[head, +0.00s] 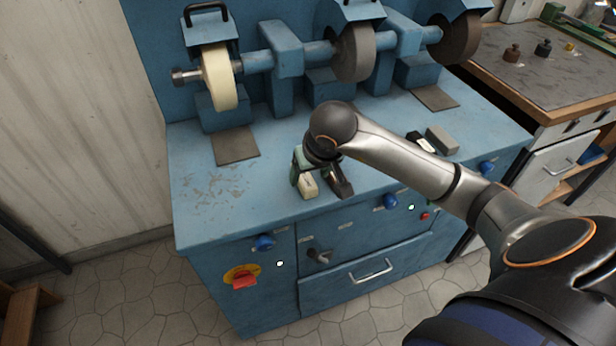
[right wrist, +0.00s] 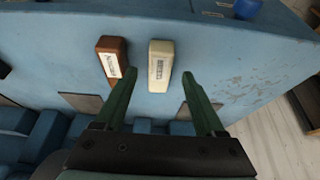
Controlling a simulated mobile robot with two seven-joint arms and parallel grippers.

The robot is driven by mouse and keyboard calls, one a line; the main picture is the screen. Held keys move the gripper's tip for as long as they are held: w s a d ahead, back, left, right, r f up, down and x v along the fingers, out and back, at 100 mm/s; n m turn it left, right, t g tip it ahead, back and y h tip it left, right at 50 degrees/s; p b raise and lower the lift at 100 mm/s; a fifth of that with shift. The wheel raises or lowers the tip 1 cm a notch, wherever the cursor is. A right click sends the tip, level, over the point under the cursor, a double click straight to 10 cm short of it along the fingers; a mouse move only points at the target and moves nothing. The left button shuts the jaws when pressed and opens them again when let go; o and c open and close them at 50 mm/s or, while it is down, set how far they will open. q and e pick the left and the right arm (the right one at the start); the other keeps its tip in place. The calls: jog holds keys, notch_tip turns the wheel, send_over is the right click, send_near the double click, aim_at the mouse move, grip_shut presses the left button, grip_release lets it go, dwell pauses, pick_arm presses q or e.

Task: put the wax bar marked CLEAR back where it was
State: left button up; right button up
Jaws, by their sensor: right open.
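My right gripper (head: 315,176) is open and points down over the front of the blue bench, and it also shows in the right wrist view (right wrist: 160,74). A cream wax bar (right wrist: 161,66) with a pale label lies between its two green fingers with a gap on each side; the label is too small to read surely. The cream bar (head: 307,187) also shows in the head view, partly hidden by the gripper. A brown bar (right wrist: 113,62) with a white label lies beside it, close to one finger. My left gripper is in neither view.
A dark bar with a white label (head: 425,145) and a grey block (head: 442,140) lie farther right on the blue bench (head: 205,200). The polishing wheels (head: 218,77) stand behind. The bench's front left is clear, with worn paint. A wooden-edged table (head: 540,75) stands at right.

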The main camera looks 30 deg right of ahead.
jog(key=d+v, duration=0.1)
jog(key=v, duration=0.7)
jog(key=shift+s+a+r, duration=0.2)
jog(key=shift+a+r, duration=0.15)
jog(key=shift+a, duration=0.15)
